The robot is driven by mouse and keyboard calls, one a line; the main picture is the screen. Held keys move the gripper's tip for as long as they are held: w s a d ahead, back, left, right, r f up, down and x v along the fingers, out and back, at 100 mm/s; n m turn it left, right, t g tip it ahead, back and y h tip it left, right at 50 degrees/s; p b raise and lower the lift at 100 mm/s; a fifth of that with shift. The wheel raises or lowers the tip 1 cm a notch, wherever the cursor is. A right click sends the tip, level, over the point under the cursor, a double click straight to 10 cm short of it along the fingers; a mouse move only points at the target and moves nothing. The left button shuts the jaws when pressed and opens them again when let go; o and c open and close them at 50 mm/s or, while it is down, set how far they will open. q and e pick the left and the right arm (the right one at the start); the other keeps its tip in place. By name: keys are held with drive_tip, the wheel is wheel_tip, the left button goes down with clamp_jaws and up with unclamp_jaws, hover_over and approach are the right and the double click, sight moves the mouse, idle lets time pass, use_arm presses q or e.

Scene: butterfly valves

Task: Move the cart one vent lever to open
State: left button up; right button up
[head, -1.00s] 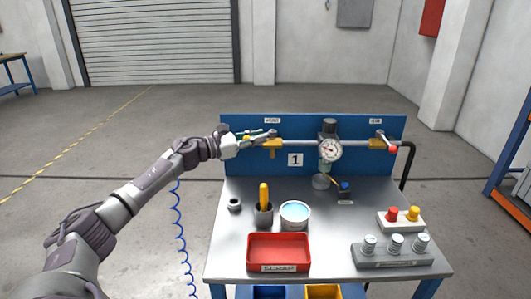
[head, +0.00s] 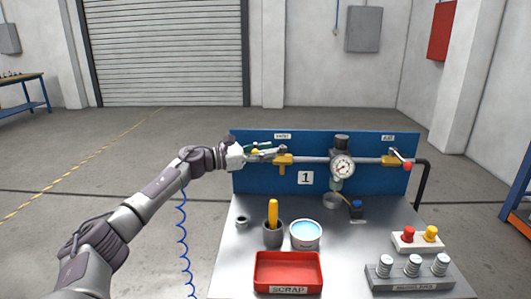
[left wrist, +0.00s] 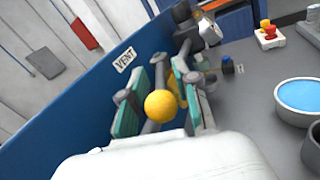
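The cart's blue panel (head: 212,206) (head: 250,182) carries a pipe with the vent valve (head: 283,161), a yellow body under the VENT label (head: 283,136). Its lever ends in a yellow ball knob (head: 255,152) and points left along the panel. The knob also shows large in the left wrist view (left wrist: 160,106). My left gripper (head: 266,151) is at the lever, its green-padded fingers apart on both sides of the knob and lever. In the left wrist view, gaps show between the pads and the knob. My right gripper is out of view.
A gauge (head: 342,166) sits mid-pipe, and a red-knobbed AIR lever (head: 406,166) is at right. On the cart top are a red scrap tray (head: 288,272), a blue-filled bowl (head: 306,234), a dark cup (head: 272,234) and a red-and-yellow button block (head: 417,242).

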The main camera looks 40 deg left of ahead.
use_arm(q)
drive_tip(key=shift+s, duration=0.1)
drive_tip(key=shift+s+a+f, duration=0.1)
drive_tip(key=shift+s+a, duration=0.05)
drive_tip(key=shift+s, duration=0.05)
drive_tip(key=v, duration=1.1)
drive_tip(key=shift+s, duration=0.15)
